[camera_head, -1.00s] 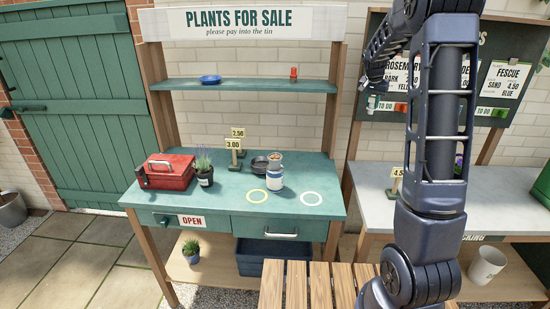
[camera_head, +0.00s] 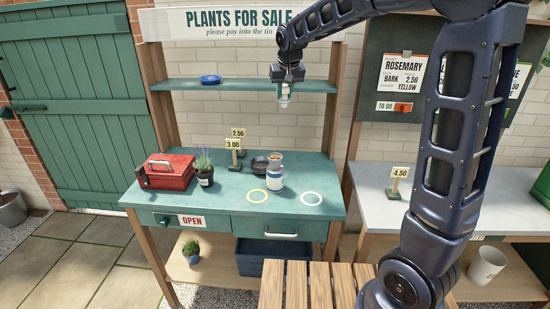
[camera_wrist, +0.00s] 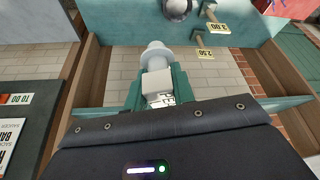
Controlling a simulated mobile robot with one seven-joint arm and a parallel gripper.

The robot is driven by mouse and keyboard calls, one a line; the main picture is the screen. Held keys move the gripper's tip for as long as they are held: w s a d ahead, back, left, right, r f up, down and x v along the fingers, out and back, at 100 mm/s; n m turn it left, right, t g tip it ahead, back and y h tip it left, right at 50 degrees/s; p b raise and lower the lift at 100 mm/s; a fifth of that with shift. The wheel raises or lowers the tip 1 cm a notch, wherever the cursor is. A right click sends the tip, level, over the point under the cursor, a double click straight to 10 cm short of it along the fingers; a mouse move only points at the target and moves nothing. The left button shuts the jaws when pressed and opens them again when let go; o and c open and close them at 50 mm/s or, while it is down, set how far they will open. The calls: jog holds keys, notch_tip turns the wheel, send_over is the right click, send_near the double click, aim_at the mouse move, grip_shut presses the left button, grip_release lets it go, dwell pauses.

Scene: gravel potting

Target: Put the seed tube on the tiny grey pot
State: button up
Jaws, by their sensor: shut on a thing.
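My gripper (camera_head: 286,74) is shut on the seed tube (camera_head: 285,95), a small pale tube held upright in front of the upper shelf, well above the green counter. In the wrist view, the tube (camera_wrist: 157,75) is whitish with a rounded flanged end and a lettered label, held between green fingers. I cannot surely pick out the tiny grey pot. A small pot with a light brown top (camera_head: 275,157) shows just above a white and blue jar (camera_head: 275,180); whether it stands on the jar or behind it is unclear. A dark pot or dish (camera_head: 259,164) is beside it.
A shelf (camera_head: 240,85) with a blue dish (camera_head: 210,79) is behind my gripper.

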jog(key=s+a+n, duration=0.1)
jog(key=s+a, duration=0.2)
send_over(275, 157)
notch_tip(275, 157, down, 19)
jog(key=shift+w+f, duration=0.1)
dwell(0.5)
jog(key=o, duration=1)
jog(key=shift+f, duration=0.1)
jog(key=v, duration=1.2)
jog(key=s+d+r+m, duration=0.1)
jog(key=s+d+r, duration=0.2)
jog(key=d, duration=0.7)
jog(key=s+d+r+m, duration=0.1)
jog(key=s+d+r, duration=0.15)
jog(key=d, duration=0.75)
jog(key=s+d, duration=0.4)
jog(key=s, duration=0.1)
jog(key=s+d+f+m+h, duration=0.1)
jog(key=s+d, duration=0.4)
jog(key=s, duration=0.1)
jog(key=s+d+m, duration=0.1)
jog(key=s+d, duration=0.3)
jog(key=s, duration=0.2)
jog(key=shift+s+d+f, duration=0.2)
jog(key=shift+d+f, duration=0.1)
jog(key=shift+d, duration=0.05)
